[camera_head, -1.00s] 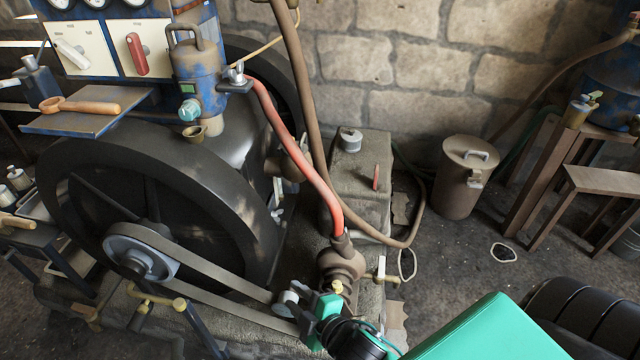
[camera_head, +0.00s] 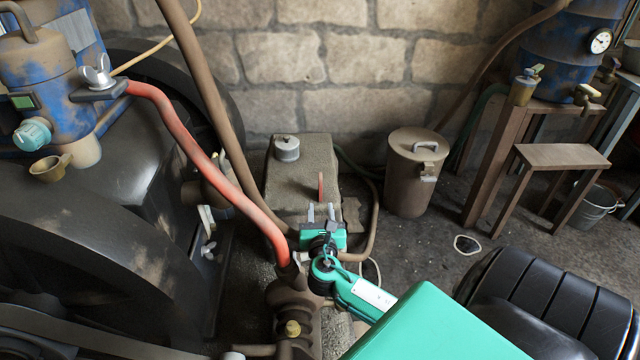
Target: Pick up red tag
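The red tag (camera_head: 321,187) is a small, narrow red piece standing upright on top of the grey-brown block (camera_head: 290,160) by the wall. My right gripper (camera_head: 321,212) comes in from the lower right, with a green and black wrist. Its two pale fingers point toward the tag and stand apart with nothing seen between them. They appear just below the tag in the picture; the exact gap in depth is hard to tell. My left gripper is not in view.
A red hose (camera_head: 205,165) and a brown pipe (camera_head: 205,100) run left of my gripper. A large dark flywheel (camera_head: 90,270) fills the left. A lidded brown can (camera_head: 412,175) and a wooden stool (camera_head: 562,158) stand right. Some floor between is clear.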

